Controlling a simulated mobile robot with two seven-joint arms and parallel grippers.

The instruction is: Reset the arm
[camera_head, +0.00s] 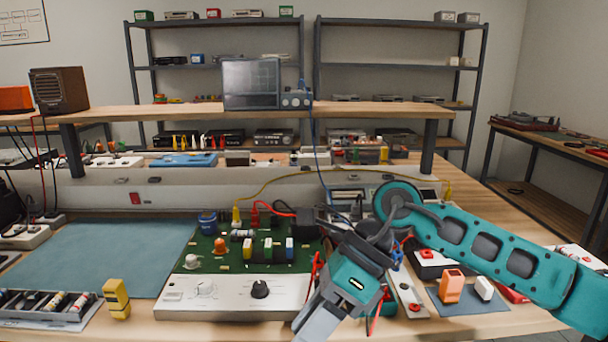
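My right arm, teal with dark grey joints, comes in from the right edge and bends down at its wrist over the workbench (486,328). My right gripper (316,318) points down and to the left at the bottom of the head view, just right of the white control panel with a black knob (232,297). Its grey fingers run to the bottom edge, so I cannot tell whether they are apart or closed. Nothing clearly shows between them. My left arm and gripper are not in view.
A green circuit board (214,262) lies behind the panel. A blue mat (100,257) at left is clear. A yellow block (117,298) stands beside a component tray (48,307). An orange block (451,286) and red-button box (428,257) lie under my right arm. A raised shelf (170,112) crosses behind.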

